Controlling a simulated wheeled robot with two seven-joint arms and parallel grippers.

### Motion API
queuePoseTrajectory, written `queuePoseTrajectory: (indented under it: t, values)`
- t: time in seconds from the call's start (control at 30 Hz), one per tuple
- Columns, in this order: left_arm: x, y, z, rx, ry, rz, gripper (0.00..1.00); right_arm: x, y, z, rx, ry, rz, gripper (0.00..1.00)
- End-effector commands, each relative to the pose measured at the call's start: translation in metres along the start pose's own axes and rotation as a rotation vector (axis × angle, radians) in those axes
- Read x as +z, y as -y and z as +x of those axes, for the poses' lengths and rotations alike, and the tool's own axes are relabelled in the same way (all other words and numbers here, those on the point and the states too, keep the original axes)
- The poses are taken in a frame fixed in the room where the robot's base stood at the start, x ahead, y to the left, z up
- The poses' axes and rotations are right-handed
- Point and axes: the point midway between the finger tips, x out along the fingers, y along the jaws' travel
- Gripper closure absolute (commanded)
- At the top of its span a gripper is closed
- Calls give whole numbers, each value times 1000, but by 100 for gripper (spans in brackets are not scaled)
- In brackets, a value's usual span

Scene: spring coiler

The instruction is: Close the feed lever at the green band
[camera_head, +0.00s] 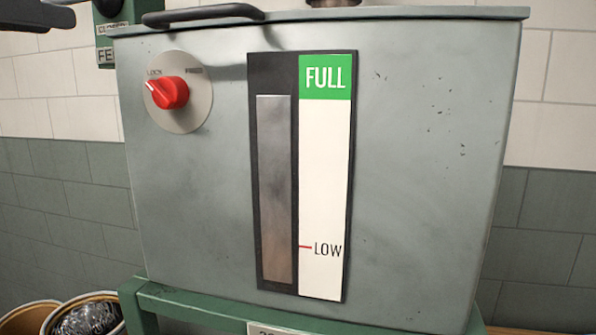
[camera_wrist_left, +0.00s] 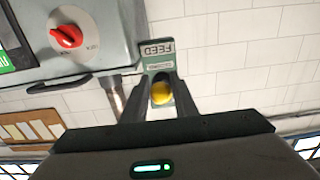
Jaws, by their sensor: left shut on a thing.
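In the left wrist view, which is upside down, my left gripper (camera_wrist_left: 161,84) is shut on a yellow knob (camera_wrist_left: 161,93), which I take to be the feed lever's. The lever's arm is mostly hidden by the fingers. A green FEED plate (camera_wrist_left: 157,58) shows just beyond the fingertips; its small print is unreadable. Dark parts of my left gripper (camera_head: 36,18) show at the top left corner; the knob is out of that view. My right gripper is in neither view.
A grey metal tank (camera_head: 430,150) fills the head view, with a red LOCK knob (camera_head: 171,93) and a level gauge (camera_head: 276,190) marked FULL and LOW. A black handle (camera_head: 205,13) sticks out at its top. Bins (camera_head: 85,312) stand at lower left.

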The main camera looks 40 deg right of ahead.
Motion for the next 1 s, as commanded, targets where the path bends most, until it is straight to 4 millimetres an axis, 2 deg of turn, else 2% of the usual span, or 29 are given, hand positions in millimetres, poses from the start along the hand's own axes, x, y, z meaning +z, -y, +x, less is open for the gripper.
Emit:
queuePoseTrajectory:
  t: [0.17,0.2,0.27,0.3,0.67,1.0]
  values:
    - [9,0,0,1,3,1,96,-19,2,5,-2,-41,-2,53]
    - [8,-1,0,1,2,1,70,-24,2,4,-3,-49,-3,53]
    - [7,-1,-1,1,2,1,55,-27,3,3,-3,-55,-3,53]
    - [6,0,-1,1,2,1,53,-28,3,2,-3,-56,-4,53]
    - [5,0,-3,1,-1,1,53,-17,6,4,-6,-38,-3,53]
    - [2,0,-28,0,-3,3,53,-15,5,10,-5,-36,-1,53]
